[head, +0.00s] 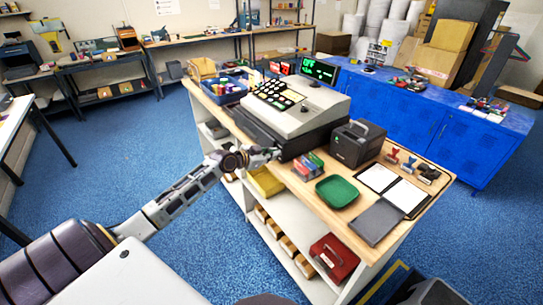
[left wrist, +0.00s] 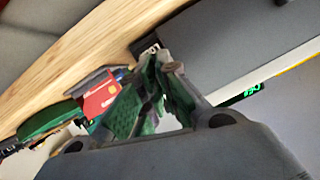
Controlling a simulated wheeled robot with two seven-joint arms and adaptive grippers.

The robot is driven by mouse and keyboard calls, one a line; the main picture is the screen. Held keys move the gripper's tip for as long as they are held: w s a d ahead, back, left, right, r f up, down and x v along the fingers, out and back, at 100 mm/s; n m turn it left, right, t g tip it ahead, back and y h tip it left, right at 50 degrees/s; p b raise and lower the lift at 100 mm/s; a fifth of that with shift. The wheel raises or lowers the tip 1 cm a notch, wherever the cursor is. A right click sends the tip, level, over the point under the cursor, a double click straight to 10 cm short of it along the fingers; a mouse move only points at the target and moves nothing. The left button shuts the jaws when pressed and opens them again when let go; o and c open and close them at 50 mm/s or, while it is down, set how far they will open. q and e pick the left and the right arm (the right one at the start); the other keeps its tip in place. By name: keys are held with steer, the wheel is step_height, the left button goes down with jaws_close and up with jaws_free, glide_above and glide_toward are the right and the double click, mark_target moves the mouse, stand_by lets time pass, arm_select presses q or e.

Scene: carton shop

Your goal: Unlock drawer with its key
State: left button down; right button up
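The cash register (head: 305,105) stands on the wooden counter, with its dark drawer (head: 262,133) under it; the drawer looks shut. My left gripper (head: 274,154) is at the drawer's front, near its right end. In the left wrist view, the gripper's green-padded fingers (left wrist: 161,66) come together at their tips, close to the grey drawer front (left wrist: 215,45). A small pale and dark piece (left wrist: 149,45) shows just past the tips, probably the key or lock; the fingers hide most of it. My right gripper is not in view.
Right of the gripper on the counter are small coloured boxes (head: 308,165), a green tray (head: 338,191) and a dark printer (head: 357,143). A red card (left wrist: 101,98) shows close beside the fingers in the left wrist view. Shelves under the counter hold a yellow bin (head: 266,181).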

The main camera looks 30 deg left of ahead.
arm_select(q)
steer(key=shift+f+n+h, duration=0.1)
steer(key=shift+n+h, duration=0.2)
steer(key=shift+n, duration=0.3)
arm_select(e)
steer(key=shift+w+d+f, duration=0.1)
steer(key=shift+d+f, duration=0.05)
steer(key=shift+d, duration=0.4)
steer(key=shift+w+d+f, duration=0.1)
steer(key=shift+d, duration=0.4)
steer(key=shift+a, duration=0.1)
arm_select(q)
steer(key=c, duration=1.7)
jaws_free()
steer(key=shift+o, duration=0.2)
steer(key=v, duration=0.8)
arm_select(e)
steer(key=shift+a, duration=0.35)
arm_select(q)
steer(key=shift+w, duration=0.1)
